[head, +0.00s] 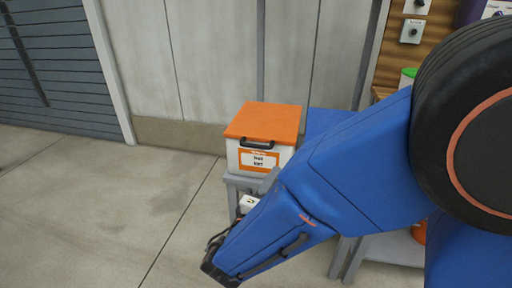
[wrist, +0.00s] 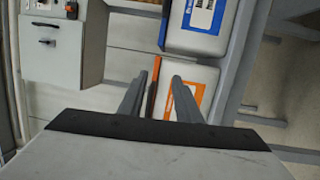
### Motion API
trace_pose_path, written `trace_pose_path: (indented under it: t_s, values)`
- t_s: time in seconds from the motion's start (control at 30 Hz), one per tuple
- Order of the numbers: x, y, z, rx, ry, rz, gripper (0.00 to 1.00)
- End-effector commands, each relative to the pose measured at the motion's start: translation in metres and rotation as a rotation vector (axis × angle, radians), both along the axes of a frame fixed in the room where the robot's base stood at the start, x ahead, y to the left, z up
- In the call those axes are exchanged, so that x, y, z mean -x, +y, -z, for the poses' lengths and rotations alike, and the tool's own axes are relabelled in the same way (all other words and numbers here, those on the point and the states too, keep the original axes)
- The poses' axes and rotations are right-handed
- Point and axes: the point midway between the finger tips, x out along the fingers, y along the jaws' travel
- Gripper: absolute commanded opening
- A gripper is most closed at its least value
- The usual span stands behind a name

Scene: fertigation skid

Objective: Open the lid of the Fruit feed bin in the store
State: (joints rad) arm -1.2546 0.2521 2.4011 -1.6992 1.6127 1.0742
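A white bin (head: 250,158) with a shut orange lid (head: 263,121), a dark front handle (head: 257,144) and an orange-bordered label stands on a grey stand. The label is too small to read surely. In the wrist view, the white bin with the orange label (wrist: 189,93) and the orange lid edge (wrist: 152,88) lie beyond my gripper (wrist: 155,85). The two grey fingers are apart with nothing held between them. I cannot tell whether they touch the bin. In the head view my blue arm crosses in front and the fingers cannot be made out.
A blue lid (head: 325,121) shows beside the orange one; a white bin with a blue label (wrist: 200,22) shows in the wrist view. A grey cabinet (wrist: 60,55) with switches is at upper left there. The grey stand (head: 240,182) holds the bin. Concrete floor (head: 90,200) at left is clear.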

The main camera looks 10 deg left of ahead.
Motion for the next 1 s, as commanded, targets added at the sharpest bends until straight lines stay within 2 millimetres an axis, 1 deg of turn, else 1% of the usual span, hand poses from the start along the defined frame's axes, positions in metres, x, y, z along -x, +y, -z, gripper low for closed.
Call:
trace_pose_path:
  t_s: [0.03,0.1,0.13,0.2,0.23,0.3,0.37,0.47,0.57,1.0]
  values:
    - [0.010,0.023,0.004,0.007,-0.024,-0.058,0.31]
    - [0.022,0.047,0.007,0.006,-0.056,-0.125,0.31]
    - [0.026,0.056,0.008,0.006,-0.067,-0.147,0.31]
    - [0.034,0.070,0.011,0.004,-0.084,-0.189,0.31]
    - [0.036,0.075,0.011,0.004,-0.090,-0.202,0.31]
    - [0.039,0.081,0.012,0.001,-0.098,-0.220,0.31]
    - [0.039,0.083,0.012,0.000,-0.101,-0.226,0.31]
    - [0.032,0.083,0.011,0.000,-0.101,-0.225,0.31]
    - [0.020,0.082,0.008,0.000,-0.101,-0.222,0.31]
    - [-0.049,0.081,-0.006,0.000,-0.101,-0.219,0.31]
